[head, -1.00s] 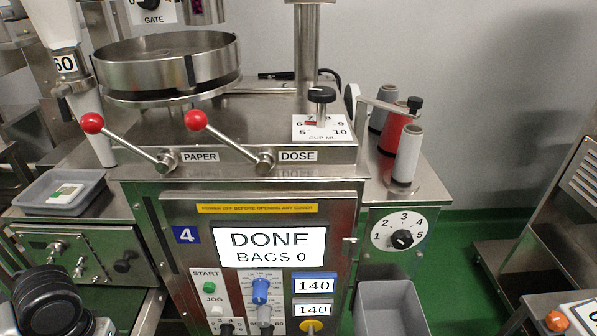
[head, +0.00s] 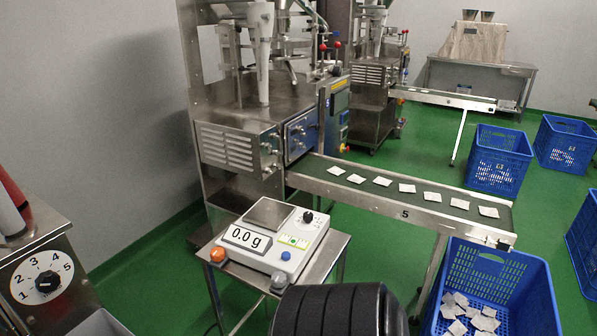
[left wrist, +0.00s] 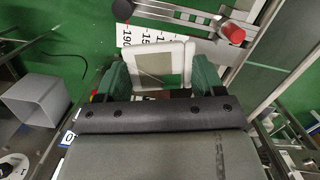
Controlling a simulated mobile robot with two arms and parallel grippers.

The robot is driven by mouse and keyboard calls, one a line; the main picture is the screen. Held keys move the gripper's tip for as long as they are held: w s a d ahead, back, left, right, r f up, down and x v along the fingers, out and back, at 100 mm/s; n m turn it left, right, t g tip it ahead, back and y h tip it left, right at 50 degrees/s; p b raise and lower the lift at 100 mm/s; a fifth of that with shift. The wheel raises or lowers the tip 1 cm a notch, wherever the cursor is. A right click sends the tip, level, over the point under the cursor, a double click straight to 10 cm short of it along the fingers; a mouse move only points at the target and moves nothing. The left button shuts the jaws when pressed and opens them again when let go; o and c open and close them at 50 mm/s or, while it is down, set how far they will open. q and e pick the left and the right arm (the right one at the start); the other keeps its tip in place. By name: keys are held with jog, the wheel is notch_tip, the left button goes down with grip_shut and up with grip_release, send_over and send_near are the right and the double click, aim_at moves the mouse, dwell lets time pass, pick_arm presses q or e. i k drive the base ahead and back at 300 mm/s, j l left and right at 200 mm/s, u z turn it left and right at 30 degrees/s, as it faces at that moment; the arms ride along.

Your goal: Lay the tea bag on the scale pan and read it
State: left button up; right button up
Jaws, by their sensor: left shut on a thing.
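The scale (head: 270,240) stands on a small steel table in the middle of the head view. Its square metal pan (head: 269,213) is bare, and its display (head: 247,239) reads 0.0 g. In the left wrist view my left gripper (left wrist: 153,78) is shut on the tea bag (left wrist: 154,66), a flat white square with a beige middle, held between the green fingers. In the head view a dark rounded part of my arm is low in the middle, in front of the scale table; the left gripper itself is hidden there. My right gripper is in neither view.
Behind the scale, a conveyor (head: 400,195) marked 5 carries several tea bags from a packing machine (head: 262,125). A blue crate (head: 520,265) with bags stands below its end. A dial cabinet (head: 45,285) is at left. Green floor lies between.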

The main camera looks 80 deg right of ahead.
aim_at(271, 211)
jog(key=z, duration=2)
jog(key=i+j+z, duration=0.2)
jog(key=i+z, duration=0.2)
jog(key=i+j+z, duration=0.25)
jog(key=z, duration=0.15)
jog(key=i+j+z, duration=0.35)
jog(key=j, duration=0.25)
